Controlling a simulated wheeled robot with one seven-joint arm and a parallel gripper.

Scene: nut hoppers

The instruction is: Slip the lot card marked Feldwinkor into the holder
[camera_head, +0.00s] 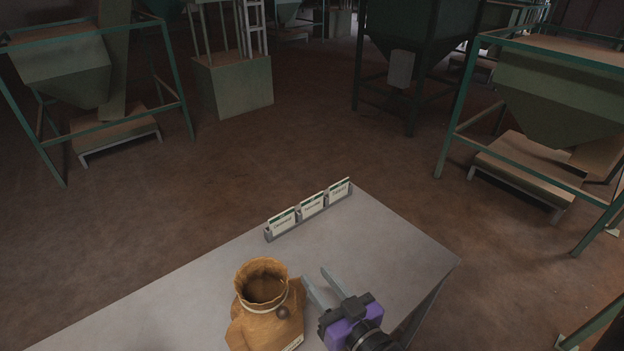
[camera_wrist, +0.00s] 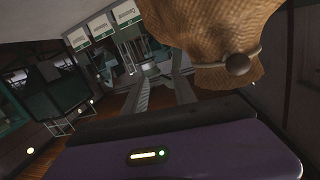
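The lettering is too small to tell surely which one reads Feldwinkor. A brown sack (camera_head: 262,325) stands open-topped on the table, with a cord and a round toggle; a pale tag shows low on its front, partly cut off by the frame. My gripper (camera_head: 314,274) is open and empty, right of the sack and short of the rack.
The grey table (camera_head: 380,240) is bare between sack and rack and along its right side. Green hoppers on frames (camera_head: 555,95) stand beyond it on brown floor. In the wrist view, the sack (camera_wrist: 215,30) is close above my fingers.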

